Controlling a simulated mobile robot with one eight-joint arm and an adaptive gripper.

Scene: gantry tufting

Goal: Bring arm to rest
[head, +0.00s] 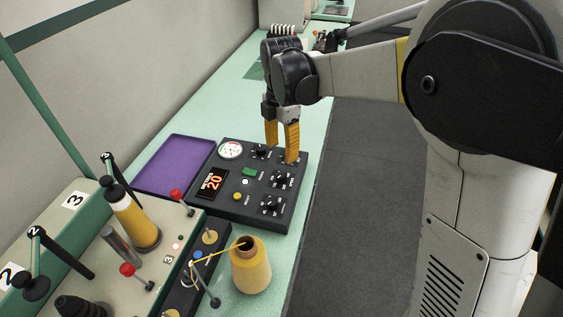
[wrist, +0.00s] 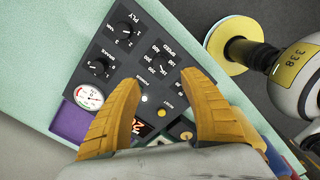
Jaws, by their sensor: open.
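My gripper (head: 281,142) has two yellow fingers and points down over the far end of the black control panel (head: 236,212). In the wrist view the fingers of my gripper (wrist: 165,110) are spread apart with nothing between them. The panel shows between and beyond them, with black knobs marked PLY, SPEED and BRAKE, a round gauge (wrist: 88,96) and a partly hidden orange display. In the head view the display (head: 211,183) reads 20. I cannot tell whether the fingertips touch the panel.
A purple tray (head: 174,163) lies left of the panel on the green bench (head: 219,110). Yellow thread cones stand nearer, one on the bench (head: 250,270) and one on the numbered rack (head: 135,222). Levers and red-knobbed posts rise there. Bench beyond the gripper is mostly clear.

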